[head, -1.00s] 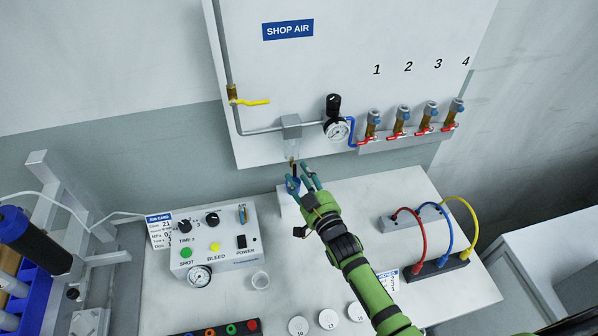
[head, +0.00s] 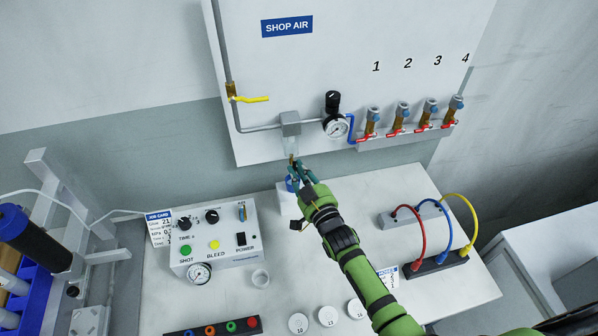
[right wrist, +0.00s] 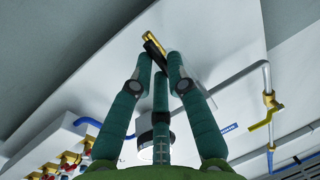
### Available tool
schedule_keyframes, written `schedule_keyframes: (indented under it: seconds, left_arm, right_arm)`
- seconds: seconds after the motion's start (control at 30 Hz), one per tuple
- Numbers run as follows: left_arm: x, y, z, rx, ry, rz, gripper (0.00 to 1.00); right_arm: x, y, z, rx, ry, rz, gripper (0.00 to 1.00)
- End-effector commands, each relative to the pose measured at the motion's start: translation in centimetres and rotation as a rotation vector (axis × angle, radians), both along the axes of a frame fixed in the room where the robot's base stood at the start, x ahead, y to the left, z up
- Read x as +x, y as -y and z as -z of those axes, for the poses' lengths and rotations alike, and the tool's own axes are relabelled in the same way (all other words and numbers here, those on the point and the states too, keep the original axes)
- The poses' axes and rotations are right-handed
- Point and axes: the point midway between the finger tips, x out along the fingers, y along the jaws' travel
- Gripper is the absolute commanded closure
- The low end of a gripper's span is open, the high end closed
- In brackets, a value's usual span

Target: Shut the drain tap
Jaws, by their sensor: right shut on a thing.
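The drain tap (head: 292,158) is a small brass fitting under the grey filter unit (head: 291,124) on the shop-air panel. In the right wrist view the brass part (right wrist: 152,38) has a black piece (right wrist: 154,52) below it, between my fingertips. My right gripper (head: 298,171) reaches up to the tap from the bench side. It also shows in the right wrist view (right wrist: 161,62), its three fingers closed in around the black piece. The fingers hide part of the tap, and I cannot tell the lever's exact angle. My left gripper is not in view.
A pressure gauge (head: 337,128) and red-handled valves (head: 397,132) are right of the tap, with a yellow lever (head: 253,99) to its left. A control box (head: 213,238) stands on the bench at left. Cabled sockets (head: 436,262) lie right.

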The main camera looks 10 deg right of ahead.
Motion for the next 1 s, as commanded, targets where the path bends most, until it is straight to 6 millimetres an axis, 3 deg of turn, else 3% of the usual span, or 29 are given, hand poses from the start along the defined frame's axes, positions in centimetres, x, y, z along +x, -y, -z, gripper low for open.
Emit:
schedule_keyframes:
  seconds: [0.27,1.0]
  left_arm:
    - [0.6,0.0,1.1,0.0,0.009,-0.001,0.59]
    - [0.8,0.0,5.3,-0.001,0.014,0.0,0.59]
  right_arm:
    - [0.0,0.1,0.4,0.164,0.002,-0.001,1.0]
    - [0.0,0.0,1.1,0.865,0.005,0.001,1.0]
